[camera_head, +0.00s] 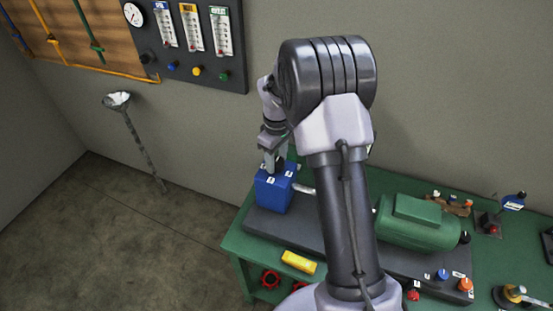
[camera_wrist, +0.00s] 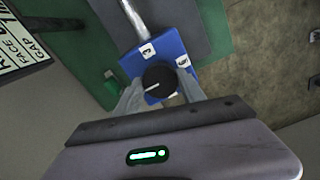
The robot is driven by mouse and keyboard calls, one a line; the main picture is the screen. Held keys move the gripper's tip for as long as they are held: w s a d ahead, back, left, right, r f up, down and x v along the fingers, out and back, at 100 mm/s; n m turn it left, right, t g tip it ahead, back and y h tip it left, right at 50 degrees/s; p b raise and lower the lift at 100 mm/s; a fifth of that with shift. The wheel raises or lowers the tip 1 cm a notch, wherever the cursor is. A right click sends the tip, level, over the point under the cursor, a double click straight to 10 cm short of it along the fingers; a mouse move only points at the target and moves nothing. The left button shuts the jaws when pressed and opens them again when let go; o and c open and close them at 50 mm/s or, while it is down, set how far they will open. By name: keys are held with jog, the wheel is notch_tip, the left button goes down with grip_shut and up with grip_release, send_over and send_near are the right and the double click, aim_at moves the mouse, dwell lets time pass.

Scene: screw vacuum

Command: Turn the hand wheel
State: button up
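A blue box (camera_head: 272,190) stands at the left end of the green bench. In the wrist view the blue box (camera_wrist: 185,50) has a round black knob (camera_wrist: 158,79) with a white pointer line on its top, and small white labels. My gripper (camera_head: 276,165) points down over the box. In the wrist view its fingers (camera_wrist: 160,86) are spread, one on each side of the knob; whether they touch it cannot be told.
A green motor (camera_head: 418,222) sits on the bench to the right, with coloured knobs (camera_head: 442,274) near it. A yellow block (camera_head: 298,262) lies at the front. A panel with gauges (camera_head: 195,40) hangs on the wall. The floor at left is free.

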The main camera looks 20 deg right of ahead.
jog(key=c, duration=0.7)
jog(key=shift+m, duration=0.4)
